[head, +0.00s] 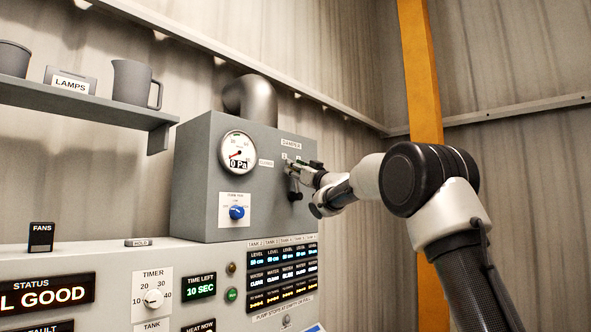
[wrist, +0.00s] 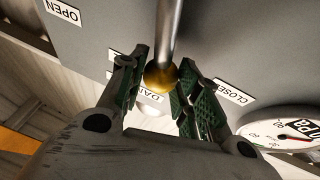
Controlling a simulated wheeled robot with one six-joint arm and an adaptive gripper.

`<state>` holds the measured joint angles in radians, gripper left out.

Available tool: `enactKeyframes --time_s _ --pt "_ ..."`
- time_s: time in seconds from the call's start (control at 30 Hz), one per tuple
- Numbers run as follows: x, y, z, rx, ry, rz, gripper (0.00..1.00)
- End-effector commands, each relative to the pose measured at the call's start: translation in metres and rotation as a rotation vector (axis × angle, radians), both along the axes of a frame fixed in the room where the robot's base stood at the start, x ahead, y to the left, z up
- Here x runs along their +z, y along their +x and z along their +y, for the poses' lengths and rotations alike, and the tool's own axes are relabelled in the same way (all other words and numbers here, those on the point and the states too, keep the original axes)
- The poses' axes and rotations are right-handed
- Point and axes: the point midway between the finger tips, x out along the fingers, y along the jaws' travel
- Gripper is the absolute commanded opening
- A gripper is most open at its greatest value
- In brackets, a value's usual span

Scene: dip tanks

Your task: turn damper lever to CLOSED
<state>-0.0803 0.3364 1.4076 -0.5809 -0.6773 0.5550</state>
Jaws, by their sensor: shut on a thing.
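The damper lever (wrist: 168,30) is a grey metal rod with a brass-coloured knob (wrist: 160,76) at its end. In the wrist view it lies between the OPEN label (wrist: 62,11) and the CLOSED label (wrist: 234,92), its knob near the partly hidden DAMPER label (wrist: 150,97). My gripper (wrist: 160,82) has its green-padded fingers on both sides of the knob and is shut on it. In the head view my gripper (head: 297,168) is at the front of the grey damper box (head: 205,200), under the DAMPER label (head: 291,144); it hides most of the lever there.
A round gauge (head: 238,152) reading 0 Pa sits left of the lever, with a blue knob (head: 237,212) below it. A control panel (head: 110,262) runs underneath. A shelf (head: 90,103) with jugs is at upper left. A yellow post (head: 420,80) stands behind my arm.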

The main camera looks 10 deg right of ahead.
Motion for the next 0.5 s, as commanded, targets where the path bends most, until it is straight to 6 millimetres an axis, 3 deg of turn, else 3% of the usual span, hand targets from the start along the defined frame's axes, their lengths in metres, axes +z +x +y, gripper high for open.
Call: enactKeyframes --time_s 0.5 --pt "-0.007 -0.01 0.014 0.001 -0.143 -0.104 0.0"
